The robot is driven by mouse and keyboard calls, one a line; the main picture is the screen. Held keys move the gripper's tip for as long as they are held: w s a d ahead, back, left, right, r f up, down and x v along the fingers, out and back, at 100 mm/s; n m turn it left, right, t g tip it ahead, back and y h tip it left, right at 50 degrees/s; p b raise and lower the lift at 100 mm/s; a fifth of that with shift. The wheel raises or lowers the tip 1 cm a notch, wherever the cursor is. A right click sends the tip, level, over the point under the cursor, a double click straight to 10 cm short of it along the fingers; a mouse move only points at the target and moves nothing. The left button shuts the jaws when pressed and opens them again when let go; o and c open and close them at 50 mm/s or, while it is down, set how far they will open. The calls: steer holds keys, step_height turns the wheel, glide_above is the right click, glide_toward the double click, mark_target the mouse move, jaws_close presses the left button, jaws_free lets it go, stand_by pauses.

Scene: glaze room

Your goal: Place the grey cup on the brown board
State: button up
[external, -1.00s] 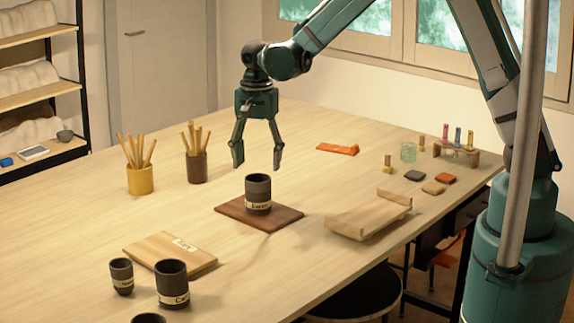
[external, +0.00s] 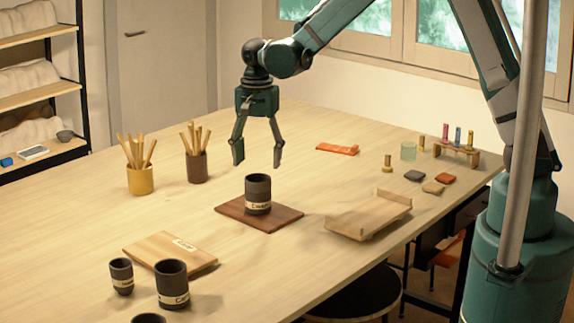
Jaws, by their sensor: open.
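A dark grey cup (external: 258,192) with a pale label band stands upright on the dark brown board (external: 277,221) near the middle of the table. My gripper (external: 257,163) is open and empty. Its fingers point down in the air above the cup, and the cup appears clear of them. Other dark grey cups with labels stand at the front left: a small one (external: 121,277), a larger one (external: 172,285), and one cut off by the bottom edge (external: 149,318).
A lighter wooden board (external: 165,252) with a label lies front left. A yellow holder (external: 140,180) and a brown holder (external: 197,167) with sticks stand behind. A wooden tray (external: 370,215) lies right.

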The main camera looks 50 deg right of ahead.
steer(key=s+d+r+n+t, duration=0.2)
steer(key=s+d+r+n, duration=0.15)
steer(key=s+r, duration=0.5)
steer(key=s+d+r+n+t, duration=0.1)
steer(key=s+d+r+n, duration=0.2)
steer(key=s+d+r, duration=0.35)
steer(key=s+d+r+n+t, duration=0.2)
steer(key=s+n, duration=0.1)
steer(key=s, duration=0.6)
steer(key=s+d+r+n+t, duration=0.2)
steer(key=s+r+n, duration=0.1)
steer(key=s, duration=0.7)
steer(key=shift+d+r+n, duration=0.2)
steer(key=shift+r+n, duration=0.05)
steer(key=shift+n, duration=0.2)
